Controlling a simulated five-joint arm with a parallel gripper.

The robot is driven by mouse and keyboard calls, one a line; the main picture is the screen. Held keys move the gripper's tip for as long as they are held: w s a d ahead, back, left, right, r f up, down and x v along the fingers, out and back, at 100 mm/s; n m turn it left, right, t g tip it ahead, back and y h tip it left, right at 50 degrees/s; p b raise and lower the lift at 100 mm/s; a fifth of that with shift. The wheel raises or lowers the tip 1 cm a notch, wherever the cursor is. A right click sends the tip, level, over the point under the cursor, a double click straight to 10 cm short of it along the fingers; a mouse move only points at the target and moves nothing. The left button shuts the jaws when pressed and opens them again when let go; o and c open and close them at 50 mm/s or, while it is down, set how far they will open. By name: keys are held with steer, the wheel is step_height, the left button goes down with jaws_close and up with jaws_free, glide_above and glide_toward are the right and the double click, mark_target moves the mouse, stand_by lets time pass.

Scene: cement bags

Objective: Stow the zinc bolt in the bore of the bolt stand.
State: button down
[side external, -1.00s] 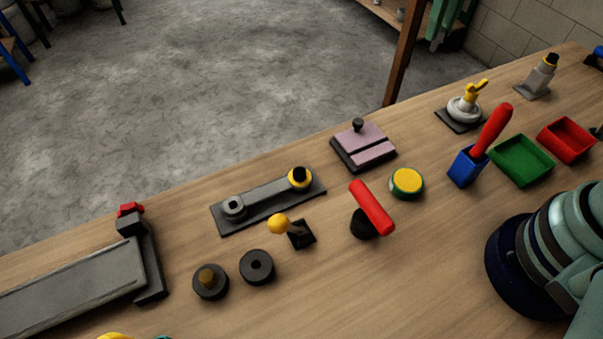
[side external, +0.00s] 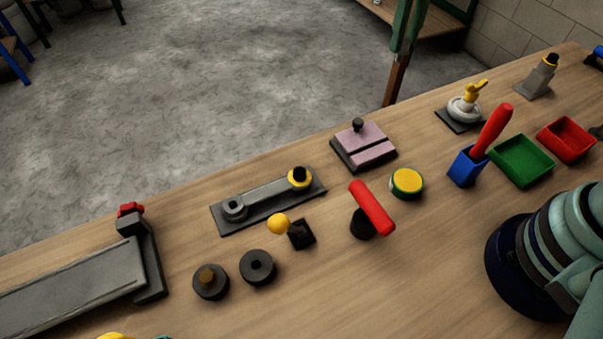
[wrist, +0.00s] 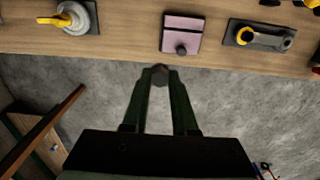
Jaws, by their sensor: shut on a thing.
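My gripper (wrist: 160,80) is shut on a small dark grey piece, the zinc bolt (wrist: 160,75), of which the wrist view shows a rounded end between the fingertips. In that view they appear against the floor, just off the bench edge. The bolt stand (side external: 258,281) looks to be the round black block near the front of the bench in the side view, with a dark open bore in its top. A similar round block (side external: 210,294) beside it on the left holds a brass-coloured bolt (side external: 207,276). The fingertips and held bolt cannot be made out in the side view.
A yellow-knobbed lever (side external: 278,223), a red-handled tool (side external: 371,208) and a grey link on a plate (side external: 265,198) stand near the stand. A pink block (side external: 368,140), a yellow-topped disc (side external: 406,183) and a green tray (side external: 522,161) lie to the right.

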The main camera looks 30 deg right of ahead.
steer(key=s+a+f, duration=0.1)
steer(key=a+f, duration=0.1)
steer(key=a, duration=0.7)
steer(key=s+a+f, duration=0.2)
steer(key=a+f, duration=0.1)
steer(key=a, duration=0.7)
steer(key=s+a+f, duration=0.2)
steer(key=s+a, duration=0.4)
steer(key=a, duration=0.2)
steer(key=s+a+f, duration=0.3)
steer(key=s+a, duration=0.3)
steer(key=a, duration=0.2)
steer(key=shift+s+f, duration=0.25)
steer(key=shift+s, duration=0.1)
steer(key=shift+f, duration=0.1)
steer(key=shift+f, duration=2.45)
steer(key=shift+f, duration=1.55)
steer(key=c, duration=0.6)
jaws_free()
